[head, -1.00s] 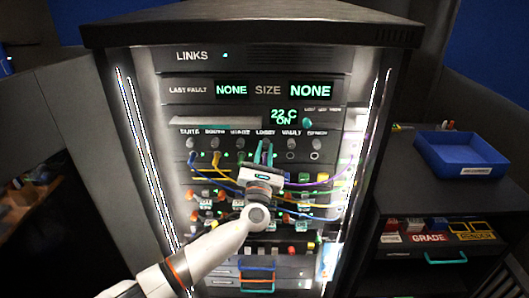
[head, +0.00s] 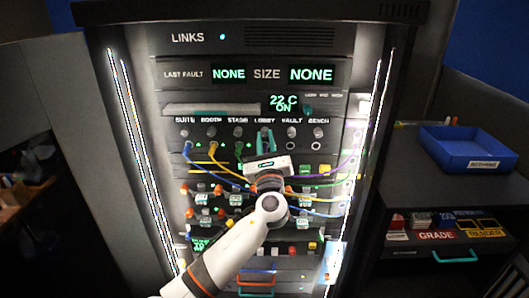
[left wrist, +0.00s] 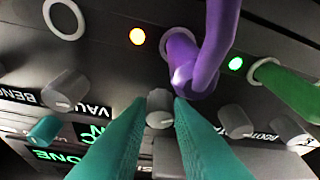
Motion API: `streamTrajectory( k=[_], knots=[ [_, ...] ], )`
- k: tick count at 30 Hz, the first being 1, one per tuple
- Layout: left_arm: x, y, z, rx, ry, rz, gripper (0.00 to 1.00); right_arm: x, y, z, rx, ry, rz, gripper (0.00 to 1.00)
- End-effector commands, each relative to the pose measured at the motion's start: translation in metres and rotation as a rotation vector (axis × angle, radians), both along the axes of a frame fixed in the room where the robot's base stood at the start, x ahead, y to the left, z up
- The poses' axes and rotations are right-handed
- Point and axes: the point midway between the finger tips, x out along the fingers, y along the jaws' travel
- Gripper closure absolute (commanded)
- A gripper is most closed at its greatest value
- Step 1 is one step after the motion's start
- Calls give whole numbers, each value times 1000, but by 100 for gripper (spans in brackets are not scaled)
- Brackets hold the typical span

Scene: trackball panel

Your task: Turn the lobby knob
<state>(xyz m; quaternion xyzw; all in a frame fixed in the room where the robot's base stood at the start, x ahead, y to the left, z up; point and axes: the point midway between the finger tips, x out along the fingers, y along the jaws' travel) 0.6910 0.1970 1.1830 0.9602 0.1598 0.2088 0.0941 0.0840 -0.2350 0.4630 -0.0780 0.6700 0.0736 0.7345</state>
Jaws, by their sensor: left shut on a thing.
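The lobby knob (left wrist: 160,108) is a small grey knob under the LOBBY label on the rack panel. My left gripper (head: 264,141) has its teal fingers at this knob and hides most of it in the head view. In the left wrist view, which looks upside down, the two fingertips (left wrist: 160,110) are on either side of the knob and shut on it. The knob's pointer direction cannot be told. My right gripper is not in view.
The stage knob (head: 239,134) and vault knob (head: 291,132) stand close on either side. A purple cable (left wrist: 195,65) is plugged in just by the fingers. Several coloured cables hang below the knob row. A blue tray (head: 467,147) sits on the right cabinet.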

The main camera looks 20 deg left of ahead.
Motion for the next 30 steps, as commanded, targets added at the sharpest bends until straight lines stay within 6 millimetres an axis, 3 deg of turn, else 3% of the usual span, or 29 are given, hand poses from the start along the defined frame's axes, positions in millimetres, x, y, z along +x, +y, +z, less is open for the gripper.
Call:
streamTrajectory(
  k=[1,12,30],
  knots=[
    [0,-2,-5,-49,-14,-2,100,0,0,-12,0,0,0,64],
    [1,-5,-2,-386,-109,-1,100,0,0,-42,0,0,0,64],
    [2,-8,5,-877,-249,0,100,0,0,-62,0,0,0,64]
  ],
)
